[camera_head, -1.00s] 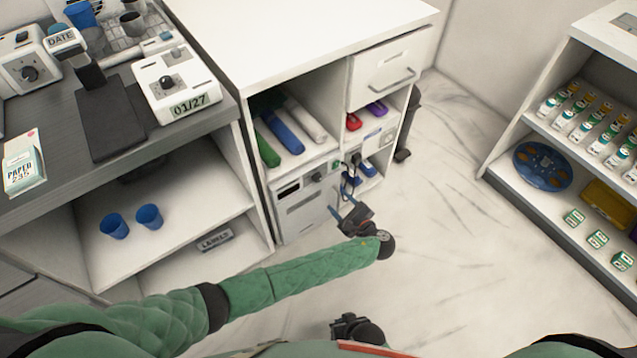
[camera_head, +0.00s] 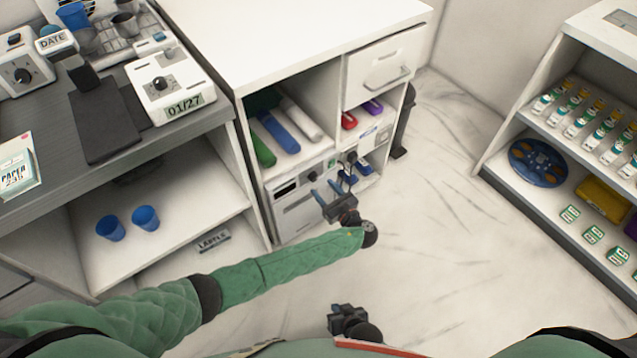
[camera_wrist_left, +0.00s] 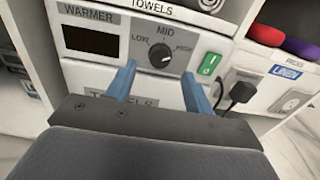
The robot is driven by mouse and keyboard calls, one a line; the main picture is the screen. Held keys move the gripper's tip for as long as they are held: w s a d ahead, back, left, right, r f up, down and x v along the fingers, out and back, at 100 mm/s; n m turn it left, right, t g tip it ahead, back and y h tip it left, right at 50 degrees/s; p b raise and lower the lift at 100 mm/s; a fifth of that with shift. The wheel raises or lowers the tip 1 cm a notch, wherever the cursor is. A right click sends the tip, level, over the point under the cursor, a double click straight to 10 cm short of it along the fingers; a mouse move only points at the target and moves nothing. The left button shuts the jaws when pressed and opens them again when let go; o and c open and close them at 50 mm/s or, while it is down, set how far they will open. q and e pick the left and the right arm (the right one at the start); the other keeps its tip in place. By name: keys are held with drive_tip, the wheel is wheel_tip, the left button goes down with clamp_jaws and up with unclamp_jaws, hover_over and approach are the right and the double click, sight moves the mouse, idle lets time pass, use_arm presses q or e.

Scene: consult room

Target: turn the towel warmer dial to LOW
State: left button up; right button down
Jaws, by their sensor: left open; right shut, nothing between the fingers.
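The towel warmer (camera_head: 293,217) is a white box low in the middle cabinet. In the left wrist view its panel (camera_wrist_left: 115,42) carries a black display and a round black dial (camera_wrist_left: 160,55) with LOW at left, MID above and HIGH at right. Which mark the dial points to is too small to tell surely. My left gripper (camera_head: 324,190) is in front of the warmer. In the wrist view its blue fingers (camera_wrist_left: 159,69) are open, one either side below the dial, with nothing between them. My right gripper (camera_head: 346,316) is shut and empty, low near my body.
A green switch (camera_wrist_left: 210,64) sits right of the dial. A black plug and cord (camera_wrist_left: 240,93) are at the right. Rolled towels (camera_head: 280,132) lie on the shelf above. The floor (camera_head: 430,220) to the right is clear.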

sight(315, 180)
use_arm(q)
drive_tip(key=shift+x, duration=1.9)
drive_tip(key=shift+c, duration=0.4)
drive_tip(key=c, duration=0.9)
